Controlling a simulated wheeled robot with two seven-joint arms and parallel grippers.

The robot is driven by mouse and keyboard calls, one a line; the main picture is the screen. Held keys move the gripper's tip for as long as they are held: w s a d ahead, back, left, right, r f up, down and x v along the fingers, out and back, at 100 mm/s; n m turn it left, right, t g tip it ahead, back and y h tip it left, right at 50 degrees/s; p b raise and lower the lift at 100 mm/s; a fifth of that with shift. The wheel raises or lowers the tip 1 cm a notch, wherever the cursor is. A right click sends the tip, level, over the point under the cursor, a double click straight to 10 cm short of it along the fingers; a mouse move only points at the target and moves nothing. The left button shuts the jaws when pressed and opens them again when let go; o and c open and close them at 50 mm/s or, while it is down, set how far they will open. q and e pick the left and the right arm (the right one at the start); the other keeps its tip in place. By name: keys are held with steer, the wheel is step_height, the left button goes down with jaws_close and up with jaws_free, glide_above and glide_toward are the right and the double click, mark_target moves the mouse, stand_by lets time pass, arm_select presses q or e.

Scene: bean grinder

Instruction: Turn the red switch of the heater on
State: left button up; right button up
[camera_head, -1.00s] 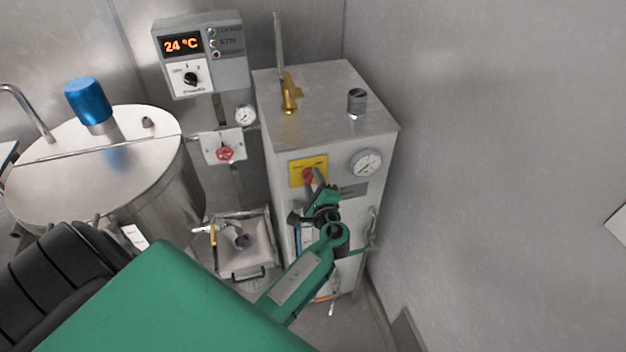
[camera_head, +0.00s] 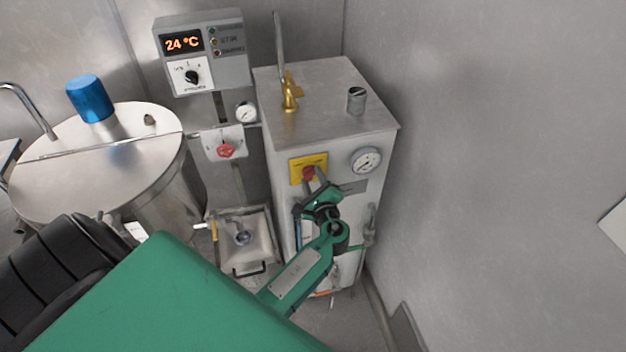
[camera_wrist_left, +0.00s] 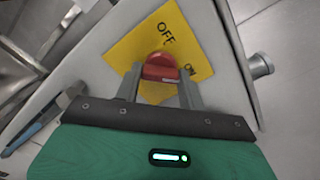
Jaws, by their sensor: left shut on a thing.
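The heater (camera_head: 330,95) is a grey metal box standing against the wall. Its red switch (camera_head: 309,172) sits on a yellow plate (camera_head: 297,164) on the front face. In the left wrist view, the red switch (camera_wrist_left: 160,67) is a round knob on the yellow plate (camera_wrist_left: 126,50), which reads OFF and, less clearly, ON. My left gripper (camera_head: 314,178) is at the switch, and in the left wrist view its two fingers (camera_wrist_left: 160,80) are shut on the knob from either side. The fingers partly hide the switch in the head view. My right gripper is not in view.
A pressure gauge (camera_head: 366,160) sits right of the switch. A control box (camera_head: 201,50) showing 24 °C and a red valve wheel (camera_head: 226,149) are on the wall to the left. A steel tank (camera_head: 90,165) stands further left. The grey wall closes off the right.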

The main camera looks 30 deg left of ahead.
arm_select(q)
steer(key=shift+f, duration=0.1)
steer(key=o, duration=1)
steer(key=shift+d, duration=0.1)
steer(key=b+v, duration=0.5)
steer(key=v, duration=0.8)
steer(key=shift+s+d+b, duration=0.2)
steer(key=shift+s+b, duration=0.1)
steer(key=shift+b, duration=0.05)
